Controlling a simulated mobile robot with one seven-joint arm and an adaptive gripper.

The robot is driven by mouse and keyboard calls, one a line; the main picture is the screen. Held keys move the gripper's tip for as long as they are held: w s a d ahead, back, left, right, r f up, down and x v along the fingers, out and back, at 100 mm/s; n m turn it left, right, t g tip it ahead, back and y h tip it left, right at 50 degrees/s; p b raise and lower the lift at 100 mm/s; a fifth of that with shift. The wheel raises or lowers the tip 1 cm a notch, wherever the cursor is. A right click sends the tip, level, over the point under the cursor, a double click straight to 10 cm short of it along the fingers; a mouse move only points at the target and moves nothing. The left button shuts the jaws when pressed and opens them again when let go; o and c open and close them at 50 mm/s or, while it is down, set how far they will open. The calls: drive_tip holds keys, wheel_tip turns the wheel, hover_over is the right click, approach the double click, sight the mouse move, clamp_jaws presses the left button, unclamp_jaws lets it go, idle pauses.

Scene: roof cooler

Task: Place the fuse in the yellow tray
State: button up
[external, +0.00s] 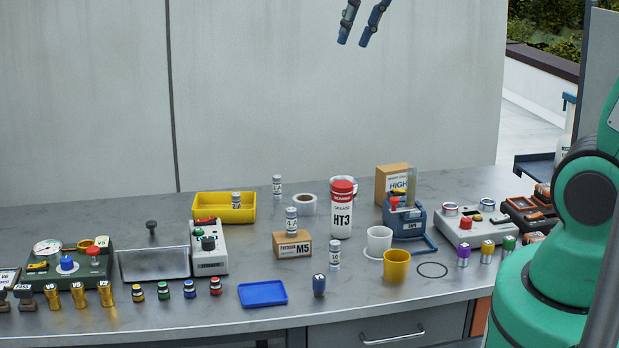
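The yellow tray (212,213) sits at the back left of the bench, with one small grey-and-white fuse (236,200) standing in it. Another fuse (291,219), marked 4 A, stands on the small M5 carton (292,245). One more fuse (335,254), apparently marked 10, stands on the bench right of the carton. My gripper (353,43) is at the top of the external view, high above the bench, its two fingers apart with nothing visible between them. The rest of my gripper is cut off by the frame.
A red-capped HT3 can (342,213), a tape roll (304,205) and a white cup (379,241) stand near the fuses. A yellow cup (396,266), blue tray (263,293) and blue cylinder (319,285) are in front. A grey instrument (209,252) stands before the yellow tray.

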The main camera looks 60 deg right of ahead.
drive_tip(key=s+a+f, duration=0.1)
drive_tip(key=s+f, duration=0.1)
drive_tip(key=s, duration=0.5)
drive_tip(key=s+a+f+t, duration=0.1)
drive_tip(key=s+f, duration=0.1)
drive_tip(key=s, duration=0.6)
drive_tip(key=shift+s+a+f, duration=0.15)
drive_tip(key=shift+a+f, duration=0.05)
drive_tip(key=shift+a, duration=0.1)
drive_tip(key=shift+f, duration=0.1)
wheel_tip(320, 180, down, 8)
drive_tip(key=b, duration=0.8)
